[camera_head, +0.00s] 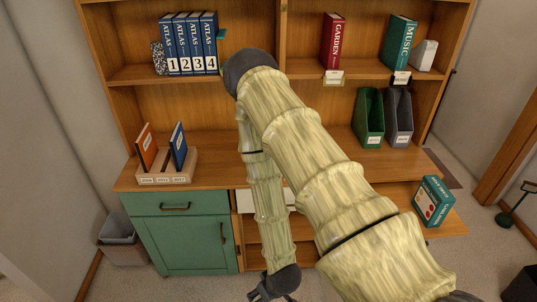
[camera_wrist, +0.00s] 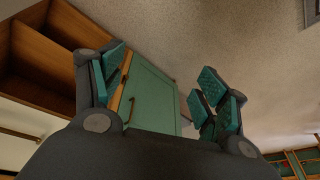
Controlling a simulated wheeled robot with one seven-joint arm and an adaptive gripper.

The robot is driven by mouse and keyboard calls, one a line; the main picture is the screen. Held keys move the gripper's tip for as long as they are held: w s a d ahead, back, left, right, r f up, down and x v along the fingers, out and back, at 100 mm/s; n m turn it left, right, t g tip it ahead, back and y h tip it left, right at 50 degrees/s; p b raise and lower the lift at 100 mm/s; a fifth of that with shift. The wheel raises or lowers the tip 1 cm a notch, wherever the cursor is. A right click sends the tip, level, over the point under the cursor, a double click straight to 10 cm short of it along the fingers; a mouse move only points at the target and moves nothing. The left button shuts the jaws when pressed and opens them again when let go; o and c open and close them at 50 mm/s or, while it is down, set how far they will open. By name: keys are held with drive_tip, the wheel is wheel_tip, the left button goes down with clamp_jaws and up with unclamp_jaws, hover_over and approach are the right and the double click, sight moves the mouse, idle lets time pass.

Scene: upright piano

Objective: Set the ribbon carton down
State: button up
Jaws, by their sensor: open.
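My gripper (camera_head: 272,292) hangs low at the bottom of the head view, in front of the bookcase's lower part. In the wrist view my gripper (camera_wrist: 163,92) is open, its teal finger pads wide apart with nothing between them. No box can be surely told as the ribbon carton. A pale box (camera_head: 246,201) shows partly behind my arm in the opening below that top. My arm hides much of the middle.
A green cabinet (camera_head: 185,245) stands at lower left; its door (camera_wrist: 152,98) faces my fingers. A grey bin (camera_head: 121,241) is beside it. Numbered atlases (camera_head: 190,44) and a small white box (camera_head: 424,55) stand on the upper shelf. Magazine files (camera_head: 369,118) stand right. Carpet lies open in front.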

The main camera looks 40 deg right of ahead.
drive_tip(key=w+d+r+t+b, duration=0.1)
drive_tip(key=w+d+r+t, duration=0.35)
drive_tip(key=w, duration=0.55)
drive_tip(key=w+d+r+t+b, duration=0.25)
drive_tip(key=w+d+r, duration=0.25)
drive_tip(key=w, duration=0.5)
drive_tip(key=w+d+r+m+t+h+b, duration=0.1)
drive_tip(key=w+d+r+t+h, duration=0.1)
drive_tip(key=w+d+r+t, duration=0.45)
drive_tip(key=w+d+r+t+h+b, duration=0.1)
drive_tip(key=w+d+r, duration=0.3)
drive_tip(key=d+r, duration=0.5)
drive_tip(key=w, duration=0.2)
drive_tip(key=w+p, duration=0.1)
drive_tip(key=w, duration=0.3)
drive_tip(key=shift+w+d+r, duration=0.1)
drive_tip(key=shift+d+r, duration=0.15)
drive_tip(key=shift+d, duration=0.05)
drive_tip(key=shift+w+d+f+p, duration=0.1)
drive_tip(key=shift+w+p, duration=0.35)
drive_tip(key=shift+w, duration=0.6)
drive_tip(key=shift+w+d+f+p, duration=0.1)
drive_tip(key=shift+w+p, duration=0.3)
drive_tip(key=shift+w, duration=0.65)
drive_tip(key=shift+a, duration=0.1)
